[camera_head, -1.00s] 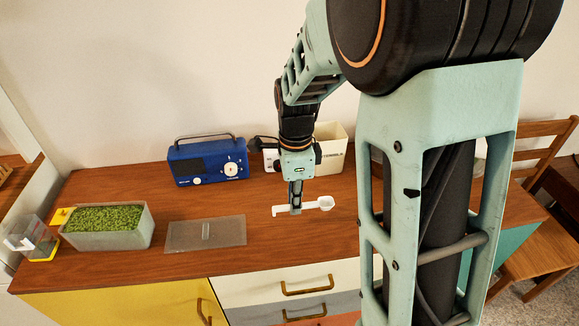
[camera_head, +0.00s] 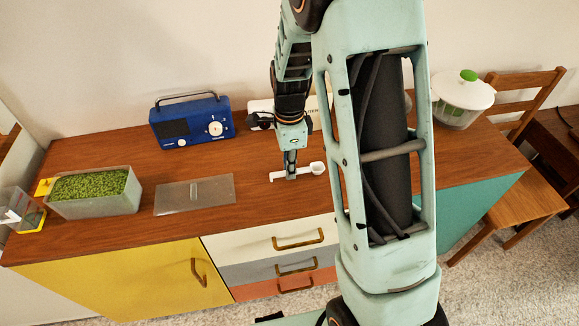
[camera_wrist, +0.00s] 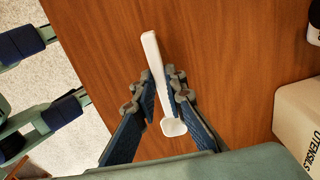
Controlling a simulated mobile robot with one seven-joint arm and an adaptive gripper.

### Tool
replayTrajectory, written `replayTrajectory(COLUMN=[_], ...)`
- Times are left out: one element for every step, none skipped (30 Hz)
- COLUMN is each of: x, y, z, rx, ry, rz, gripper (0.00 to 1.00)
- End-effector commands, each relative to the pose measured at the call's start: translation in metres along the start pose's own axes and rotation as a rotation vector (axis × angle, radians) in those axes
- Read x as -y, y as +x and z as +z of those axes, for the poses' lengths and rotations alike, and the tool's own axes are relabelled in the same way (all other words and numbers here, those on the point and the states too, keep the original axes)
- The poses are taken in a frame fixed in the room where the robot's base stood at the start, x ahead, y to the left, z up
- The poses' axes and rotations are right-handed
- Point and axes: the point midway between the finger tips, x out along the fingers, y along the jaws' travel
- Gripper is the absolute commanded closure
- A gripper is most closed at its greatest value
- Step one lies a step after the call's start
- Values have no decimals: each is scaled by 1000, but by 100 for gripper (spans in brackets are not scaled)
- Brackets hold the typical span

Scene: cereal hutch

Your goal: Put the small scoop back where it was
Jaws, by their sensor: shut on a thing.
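My gripper (camera_head: 290,176) is shut on the small white scoop (camera_head: 318,168), close above the wooden top of the sideboard. In the wrist view my gripper (camera_wrist: 163,88) pinches the scoop's handle (camera_wrist: 152,52) between its fingertips. The handle reaches beyond the fingers and the scoop's bowl lies between them, nearer the wrist. I cannot tell whether the scoop touches the wood. A cream box marked UTENSILS (camera_wrist: 305,118) stands to the right in the wrist view. In the head view my arm partly hides this box (camera_head: 262,107).
A grey tub of green grains (camera_head: 135,192) and a flat translucent lid (camera_head: 168,203) lie left of the scoop. A clear container (camera_head: 20,212) stands at the far left. A blue radio (camera_head: 172,130) is at the back. A salad spinner (camera_head: 460,95) stands at the right. Wood around the scoop is clear.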

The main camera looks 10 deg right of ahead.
Motion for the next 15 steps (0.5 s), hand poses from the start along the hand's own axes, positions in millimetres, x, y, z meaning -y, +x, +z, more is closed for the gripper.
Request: replayTrajectory(x=[0,0,0,0,0,0,0,0,0,0,0,0,0,0,0], y=[3,4,3,3,3,3,3,3,3,3,3,3,3,3,2], z=[0,0,0,0,0,0,0,0,0,0,0,0,0,0,0], rx=[0,0,0,0,0,0,0,0,0,0,0,0,0,0,0], ry=[0,0,0,0,0,0,0,0,0,0,0,0,0,0,0], rz=[1,1,1,1,1,1,1,1,1,1,1,1,1,1,1], gripper=[100,100,87,84,80,76,73,72,72,72,72,72,72,72,72])
